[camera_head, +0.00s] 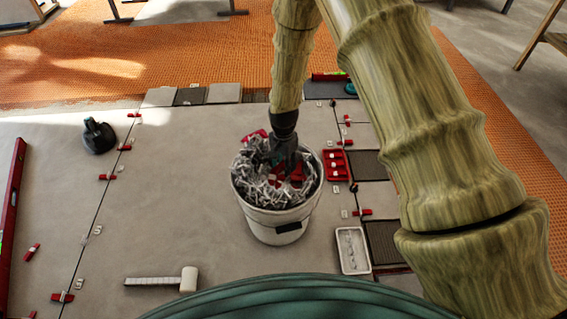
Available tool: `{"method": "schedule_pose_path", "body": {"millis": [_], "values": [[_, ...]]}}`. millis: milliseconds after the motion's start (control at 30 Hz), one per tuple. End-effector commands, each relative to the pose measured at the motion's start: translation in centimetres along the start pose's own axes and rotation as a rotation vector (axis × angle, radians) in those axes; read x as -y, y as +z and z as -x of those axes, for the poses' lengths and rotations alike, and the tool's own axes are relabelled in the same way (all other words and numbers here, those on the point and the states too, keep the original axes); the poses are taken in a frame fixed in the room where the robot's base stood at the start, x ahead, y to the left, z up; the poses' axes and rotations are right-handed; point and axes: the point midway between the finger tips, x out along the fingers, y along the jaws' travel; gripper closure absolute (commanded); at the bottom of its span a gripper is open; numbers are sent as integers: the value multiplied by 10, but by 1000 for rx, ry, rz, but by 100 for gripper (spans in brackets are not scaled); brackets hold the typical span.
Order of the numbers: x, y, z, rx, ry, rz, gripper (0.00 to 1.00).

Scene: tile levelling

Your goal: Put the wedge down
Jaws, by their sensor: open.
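My gripper (284,160) is dark and points down into the mouth of a white bucket (277,232). It is open, but its fingertips are small and hard to make out against the contents. Red wedges (296,178) lie in the bucket among a heap of white and grey clips (258,185), close around my fingers. Another red piece shows at the back of the heap. I cannot tell which wedge was held, or whether any touches the fingers.
A red tray (337,166) and a white tray (352,251) stand right of the bucket. A white mallet (188,280) lies front left. A dark suction cup (98,136) sits back left. A red level (12,200) lies at the left edge. Red wedges stand along the tile joints.

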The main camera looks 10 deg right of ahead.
Motion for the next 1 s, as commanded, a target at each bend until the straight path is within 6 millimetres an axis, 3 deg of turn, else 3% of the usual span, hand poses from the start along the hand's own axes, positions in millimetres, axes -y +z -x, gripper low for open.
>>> {"method": "schedule_pose_path", "body": {"millis": [433,1000], "values": [[0,0,6,0,0,0,56],[0,0,69,0,0,1,56]]}}
